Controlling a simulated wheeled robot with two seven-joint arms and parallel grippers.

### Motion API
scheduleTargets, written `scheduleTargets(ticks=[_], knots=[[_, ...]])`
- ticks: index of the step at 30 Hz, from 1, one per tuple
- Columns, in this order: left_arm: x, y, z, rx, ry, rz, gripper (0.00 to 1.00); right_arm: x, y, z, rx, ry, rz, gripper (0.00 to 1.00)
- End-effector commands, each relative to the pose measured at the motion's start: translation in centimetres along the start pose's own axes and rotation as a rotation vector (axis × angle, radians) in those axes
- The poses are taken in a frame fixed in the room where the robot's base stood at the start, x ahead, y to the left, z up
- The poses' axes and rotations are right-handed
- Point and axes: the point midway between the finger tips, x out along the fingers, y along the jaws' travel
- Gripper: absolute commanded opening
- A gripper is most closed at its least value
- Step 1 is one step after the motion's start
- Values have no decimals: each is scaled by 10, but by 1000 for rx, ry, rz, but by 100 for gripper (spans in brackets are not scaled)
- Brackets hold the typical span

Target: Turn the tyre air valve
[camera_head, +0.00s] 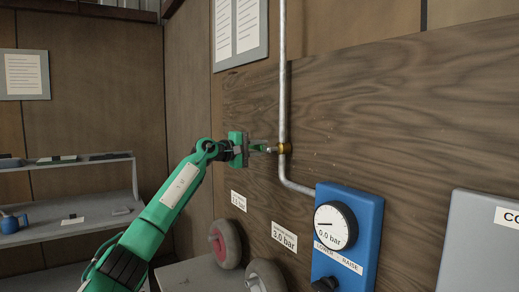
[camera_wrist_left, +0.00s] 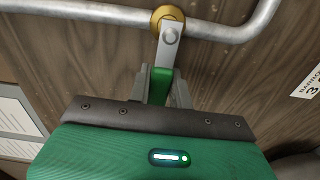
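The air valve has a brass body (camera_head: 285,148) on the vertical steel pipe; it also shows in the left wrist view (camera_wrist_left: 167,17). A short metal lever with a green grip (camera_wrist_left: 160,84) extends from it, pointing left in the head view. My left gripper (camera_head: 262,147) is at this lever. In the left wrist view its two grey fingers (camera_wrist_left: 161,82) lie against both sides of the green grip, with little or no gap. The round gauge (camera_head: 336,225) on the blue box reads 0.0 bar. My right gripper is not in view.
The steel pipe (camera_head: 283,80) bends right toward the blue box (camera_head: 365,225) on the plywood wall. A "3.0 bar" label (camera_head: 284,236) is left of the box. Two wheels (camera_head: 225,244) are below. A grey panel (camera_head: 475,245) is at right, a shelf (camera_head: 80,205) at left.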

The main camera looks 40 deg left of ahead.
Motion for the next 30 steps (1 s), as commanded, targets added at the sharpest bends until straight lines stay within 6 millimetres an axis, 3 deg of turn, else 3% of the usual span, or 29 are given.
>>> scheduleTargets(ticks=[1,3,11,16,30], knots=[[0,-1,0,2,0,-1,30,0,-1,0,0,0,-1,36],[0,0,0,1,0,-1,42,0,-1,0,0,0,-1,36],[0,0,0,-1,0,0,42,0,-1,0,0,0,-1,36],[-12,-2,0,1,1,1,42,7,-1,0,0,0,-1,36],[-110,-4,0,2,2,-1,42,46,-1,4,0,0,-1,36]])
